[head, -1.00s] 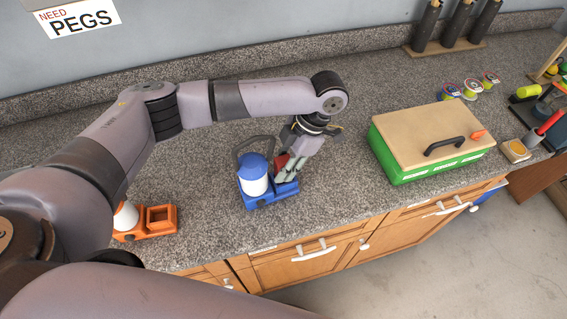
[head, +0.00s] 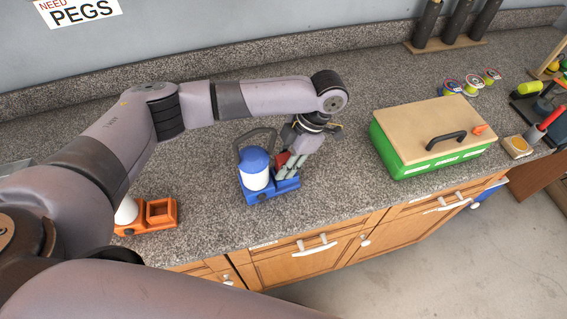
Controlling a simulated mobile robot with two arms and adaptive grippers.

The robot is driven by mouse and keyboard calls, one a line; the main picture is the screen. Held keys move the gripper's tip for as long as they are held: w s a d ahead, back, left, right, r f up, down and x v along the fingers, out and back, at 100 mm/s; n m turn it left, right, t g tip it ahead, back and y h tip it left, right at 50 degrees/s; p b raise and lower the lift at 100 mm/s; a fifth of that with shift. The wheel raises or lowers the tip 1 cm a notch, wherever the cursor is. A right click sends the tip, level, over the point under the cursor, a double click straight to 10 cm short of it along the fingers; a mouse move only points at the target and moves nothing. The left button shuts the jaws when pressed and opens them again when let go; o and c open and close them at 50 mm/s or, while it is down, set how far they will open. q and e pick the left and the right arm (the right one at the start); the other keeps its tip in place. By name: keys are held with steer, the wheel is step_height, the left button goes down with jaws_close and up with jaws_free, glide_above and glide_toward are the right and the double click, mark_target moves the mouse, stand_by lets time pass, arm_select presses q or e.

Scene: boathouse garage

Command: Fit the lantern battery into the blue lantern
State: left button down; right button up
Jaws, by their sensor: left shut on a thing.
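The blue lantern (head: 258,193) stands upright on the granite counter, with a white globe, a blue cap and a dark handle. My left gripper (head: 286,170) points down over the right part of its blue base. It is shut on the red lantern battery (head: 283,158), which is mostly hidden by the fingers. The battery is at the base's right-hand socket; I cannot tell how deep it sits. My right gripper is not in view.
An orange lantern (head: 160,212) with an open square socket stands to the left, partly behind my arm. A green box with a wooden lid (head: 432,133) stands to the right. Small reels (head: 471,86) lie behind it. The counter's front edge is close to the blue lantern.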

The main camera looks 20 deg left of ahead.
arm_select(q)
steer(key=shift+s+f, duration=0.4)
steer(key=shift+f, duration=0.45)
steer(key=c, duration=1.5)
jaws_free()
steer(key=shift+o, duration=1.3)
steer(key=shift+w+f, duration=0.1)
steer(key=shift+w, duration=0.15)
steer(key=shift+w+d+r, duration=0.1)
steer(key=shift+d+r, duration=0.05)
steer(key=shift+r, duration=0.15)
steer(key=v, duration=1.1)
steer(key=shift+w+r, duration=0.25)
steer(key=shift+r, duration=0.05)
steer(key=shift+s+f, duration=0.1)
